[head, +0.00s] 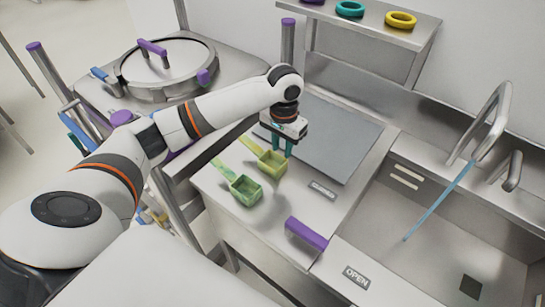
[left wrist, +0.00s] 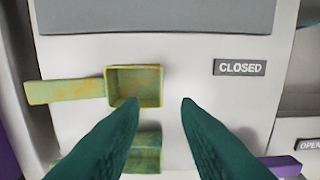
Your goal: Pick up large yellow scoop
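The yellow scoop (head: 271,164) lies on the light counter with its box-shaped cup open upward and its handle pointing to the upper left. In the left wrist view the yellow scoop (left wrist: 121,103) has its handle to the left. My left gripper (head: 282,150) is above the cup's right side, with teal fingers pointing down. In the left wrist view the left gripper (left wrist: 161,100) is open with nothing between its fingers. The left fingertip overlaps the cup's right part in the picture; I cannot tell whether they touch. My right gripper is not in view.
A similar green scoop (head: 245,191) lies close in front of the yellow one; my finger partly hides it in the left wrist view. A grey panel (head: 335,135) lies behind. A purple handle (head: 306,234) and a sink (head: 450,235) are to the right.

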